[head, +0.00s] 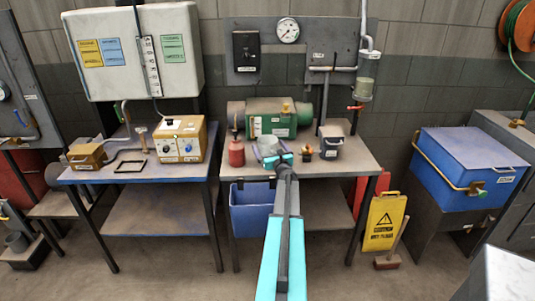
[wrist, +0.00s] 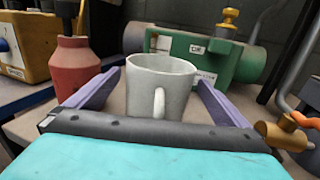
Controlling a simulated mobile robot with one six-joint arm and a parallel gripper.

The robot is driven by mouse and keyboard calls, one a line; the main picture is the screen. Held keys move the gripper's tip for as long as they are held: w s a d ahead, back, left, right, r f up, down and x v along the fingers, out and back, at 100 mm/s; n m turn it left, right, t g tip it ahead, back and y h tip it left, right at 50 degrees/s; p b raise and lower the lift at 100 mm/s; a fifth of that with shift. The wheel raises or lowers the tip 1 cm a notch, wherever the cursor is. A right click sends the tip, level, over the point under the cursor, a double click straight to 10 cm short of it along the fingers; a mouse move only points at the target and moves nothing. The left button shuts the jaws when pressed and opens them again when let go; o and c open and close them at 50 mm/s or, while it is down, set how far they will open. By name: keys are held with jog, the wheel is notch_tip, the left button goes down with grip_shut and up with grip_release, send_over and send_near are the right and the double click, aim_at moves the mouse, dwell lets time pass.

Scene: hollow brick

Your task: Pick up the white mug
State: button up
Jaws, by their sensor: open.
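The white mug (wrist: 160,88) stands upright on the grey tabletop, its handle facing my wrist camera. In the head view the mug (head: 266,147) shows in part, just beyond the end of my arm. My gripper (wrist: 158,85) is open, with one finger on each side of the mug in the wrist view. Gaps show between the fingers and the mug's sides, and the mug is not clamped. The mug's lower part is hidden behind the gripper's body in the wrist view.
A red bottle (head: 236,152) stands close left of the mug. A green pump (head: 272,118) lies behind it. A dark grey bucket (head: 331,142) and a small brass-and-orange fitting (head: 307,153) stand to the right. A blue bin (head: 252,205) hangs below the table's front edge.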

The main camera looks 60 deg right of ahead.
jog(key=shift+w+d, duration=0.35)
jog(key=shift+w, duration=0.15)
jog(key=c, duration=1.2)
